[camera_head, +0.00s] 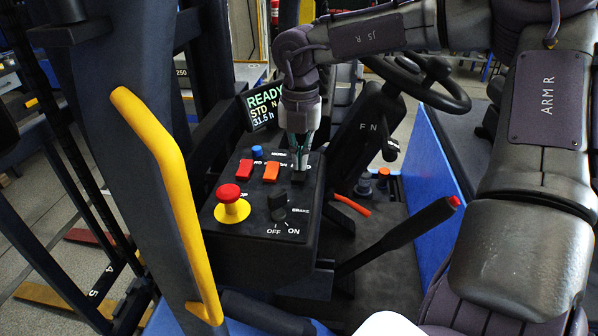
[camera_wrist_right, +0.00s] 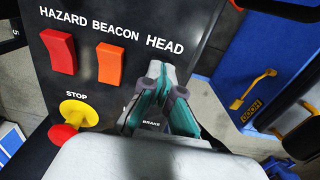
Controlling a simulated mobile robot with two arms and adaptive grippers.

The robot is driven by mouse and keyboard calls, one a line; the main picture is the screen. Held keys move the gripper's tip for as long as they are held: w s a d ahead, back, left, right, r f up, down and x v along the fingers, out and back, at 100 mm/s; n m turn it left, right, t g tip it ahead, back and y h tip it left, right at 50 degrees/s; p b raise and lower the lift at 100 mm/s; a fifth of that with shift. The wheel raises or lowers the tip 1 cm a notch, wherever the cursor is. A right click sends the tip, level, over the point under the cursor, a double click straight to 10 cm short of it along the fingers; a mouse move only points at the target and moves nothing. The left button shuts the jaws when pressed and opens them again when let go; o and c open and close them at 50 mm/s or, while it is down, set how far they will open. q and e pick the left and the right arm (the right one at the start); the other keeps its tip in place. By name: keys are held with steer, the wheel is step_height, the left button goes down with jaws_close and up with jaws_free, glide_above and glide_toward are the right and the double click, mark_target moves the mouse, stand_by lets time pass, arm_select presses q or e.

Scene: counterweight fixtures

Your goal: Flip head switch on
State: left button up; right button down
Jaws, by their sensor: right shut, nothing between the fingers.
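The control panel (camera_head: 250,200) carries the switches. The head switch (camera_head: 298,178) is a small dark rocker at the panel's right, beside the orange beacon switch (camera_head: 271,172). My right gripper (camera_head: 300,158) points down at it with its fingers together and empty. The tips are at or just above the switch; I cannot tell whether they touch. In the wrist view the right gripper (camera_wrist_right: 160,75) covers the switch below the HEAD label (camera_wrist_right: 165,43). The switch's position is hidden. My left gripper is not in view.
The red hazard switch (camera_head: 244,168), blue button (camera_head: 257,152), red and yellow stop button (camera_head: 232,203) and black key knob (camera_head: 278,205) are close by. A yellow handrail (camera_head: 170,190) stands left. The steering wheel (camera_head: 425,85) and a black lever (camera_head: 400,238) are right.

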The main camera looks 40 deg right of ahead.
steer(key=shift+f, duration=0.3)
steer(key=shift+s+r, duration=0.1)
steer(key=shift+r, duration=0.85)
steer(key=shift+r+p, duration=1.45)
steer(key=shift+r, duration=1.15)
steer(key=shift+f, duration=0.1)
